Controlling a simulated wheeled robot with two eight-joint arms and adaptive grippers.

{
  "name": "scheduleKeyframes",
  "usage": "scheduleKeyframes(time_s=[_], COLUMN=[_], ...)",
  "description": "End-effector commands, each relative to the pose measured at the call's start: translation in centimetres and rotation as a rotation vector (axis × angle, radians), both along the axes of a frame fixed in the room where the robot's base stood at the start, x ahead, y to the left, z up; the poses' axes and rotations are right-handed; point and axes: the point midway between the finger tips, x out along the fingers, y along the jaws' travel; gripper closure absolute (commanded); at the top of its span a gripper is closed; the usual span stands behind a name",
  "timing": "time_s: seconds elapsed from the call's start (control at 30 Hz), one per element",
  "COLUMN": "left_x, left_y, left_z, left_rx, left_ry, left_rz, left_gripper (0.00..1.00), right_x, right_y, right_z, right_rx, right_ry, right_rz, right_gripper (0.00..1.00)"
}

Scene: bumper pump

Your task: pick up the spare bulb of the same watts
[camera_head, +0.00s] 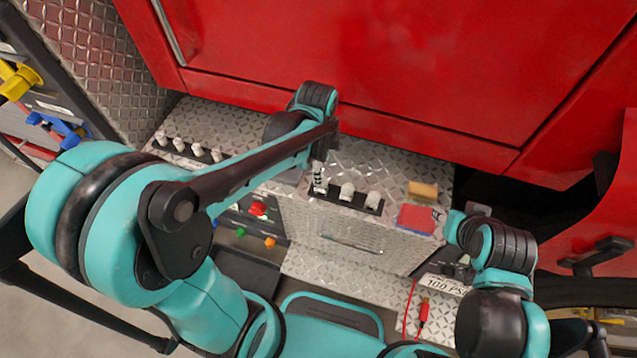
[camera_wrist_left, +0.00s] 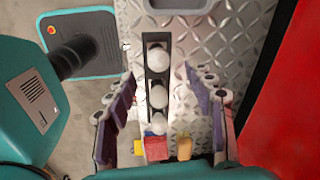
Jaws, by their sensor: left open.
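Three white bulbs stand in a row in a black holder (camera_wrist_left: 153,25) on the diamond-plate ledge. In the left wrist view they are a far bulb (camera_wrist_left: 157,61), a middle bulb (camera_wrist_left: 158,95) and a near bulb (camera_wrist_left: 157,123). The head view shows two of them clearly, a middle one (camera_head: 346,191) and a right one (camera_head: 373,199). My left gripper (camera_head: 319,178) is open above the left end of this holder, its fingers on either side of the row in the wrist view. Any watt marking is unreadable. My right gripper (camera_head: 457,268) is mostly hidden by its arm.
Another row of several white bulbs (camera_head: 180,144) stands farther left on the ledge. A red block (camera_head: 417,218) and a tan block (camera_head: 423,191) lie right of the holder. The red vehicle body (camera_head: 400,70) rises close behind the ledge. Coloured buttons (camera_head: 258,208) sit below.

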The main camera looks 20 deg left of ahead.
Motion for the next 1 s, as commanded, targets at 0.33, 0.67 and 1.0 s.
scheduleKeyframes(time_s=[0.33, 0.67, 1.0], left_x=[1.0, 1.0, 1.0], left_y=[-0.7, -0.5, -0.5], left_z=[-2.9, -7.6, -9.4], left_rx=[0.016, 0.016, 0.016], left_ry=[0.079, 0.077, 0.076], left_rz=[-0.212, -0.209, -0.208], left_gripper=[0.46, 0.46, 0.46], right_x=[0.0, 0.0, 0.0], right_y=[0.0, 0.0, 0.0], right_z=[0.3, -1.5, -1.9], right_rx=[0.0, 0.0, 0.0], right_ry=[0.0, 0.0, 0.0], right_rz=[0.0, 0.0, 0.0], right_gripper=[0.6, 0.6, 0.6])
